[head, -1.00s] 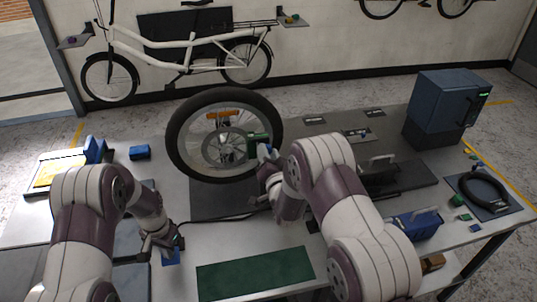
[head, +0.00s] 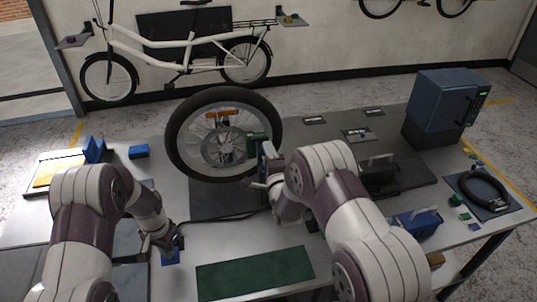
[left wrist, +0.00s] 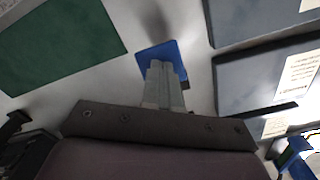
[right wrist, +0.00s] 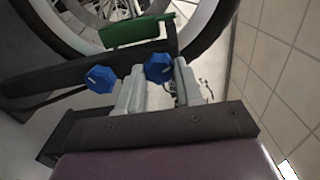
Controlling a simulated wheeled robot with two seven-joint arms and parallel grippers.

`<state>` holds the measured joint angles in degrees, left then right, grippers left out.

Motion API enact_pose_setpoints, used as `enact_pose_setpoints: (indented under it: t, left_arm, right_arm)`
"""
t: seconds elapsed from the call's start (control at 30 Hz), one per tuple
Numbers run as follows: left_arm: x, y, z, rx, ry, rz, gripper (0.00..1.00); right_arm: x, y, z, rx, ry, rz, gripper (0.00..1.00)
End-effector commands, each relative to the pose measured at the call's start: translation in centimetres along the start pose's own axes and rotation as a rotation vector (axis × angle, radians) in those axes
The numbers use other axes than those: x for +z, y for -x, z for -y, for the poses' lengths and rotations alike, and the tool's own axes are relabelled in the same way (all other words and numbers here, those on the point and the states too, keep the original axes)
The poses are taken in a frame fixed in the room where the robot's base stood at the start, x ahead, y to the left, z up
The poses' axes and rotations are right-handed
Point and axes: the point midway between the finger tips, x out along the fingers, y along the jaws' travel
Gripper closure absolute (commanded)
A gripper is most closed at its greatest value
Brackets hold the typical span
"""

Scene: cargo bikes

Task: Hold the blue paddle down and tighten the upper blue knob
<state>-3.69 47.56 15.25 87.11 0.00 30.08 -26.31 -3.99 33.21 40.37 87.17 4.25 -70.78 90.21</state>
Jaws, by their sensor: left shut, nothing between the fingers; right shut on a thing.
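The blue paddle (left wrist: 160,50) lies at the table's front left; it also shows in the head view (head: 171,258). My left gripper (left wrist: 165,66) is shut and empty, its fingertips over the paddle, seemingly pressing on it. In the right wrist view, two blue faceted knobs sit along a dark stand by the wheel. The upper blue knob (right wrist: 158,68) is between the fingers of my right gripper (right wrist: 154,75), which is shut on it. The other blue knob (right wrist: 100,79) is left of the fingers, free. The head view mostly hides the knobs behind my right arm.
A spoked wheel (head: 175,150) stands upright at the table's middle, with a green block (head: 257,148) at its right side. A green mat (head: 255,273) lies in front. A dark blue box (head: 437,110) stands at the back right. A black cable (head: 230,216) crosses the tabletop.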

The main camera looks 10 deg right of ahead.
Motion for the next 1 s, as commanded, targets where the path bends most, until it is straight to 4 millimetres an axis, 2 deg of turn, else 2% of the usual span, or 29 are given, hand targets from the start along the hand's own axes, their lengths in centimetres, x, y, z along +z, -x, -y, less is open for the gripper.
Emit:
enact_pose_setpoints:
  t: [0.2,0.5,1.0]
  left_arm:
    - [0.03,-0.07,-0.02,0.000,0.000,0.001,1.00]
    - [0.03,-0.07,-0.02,0.000,0.000,0.001,1.00]
    - [0.02,-0.06,-0.02,0.000,0.000,0.001,1.00]
  right_arm:
    - [0.06,0.01,-0.10,0.001,-0.170,0.002,0.95]
    - [0.07,0.00,-0.12,0.001,-0.325,0.002,0.95]
    - [0.08,-0.02,-0.07,-0.001,-0.387,0.002,0.95]
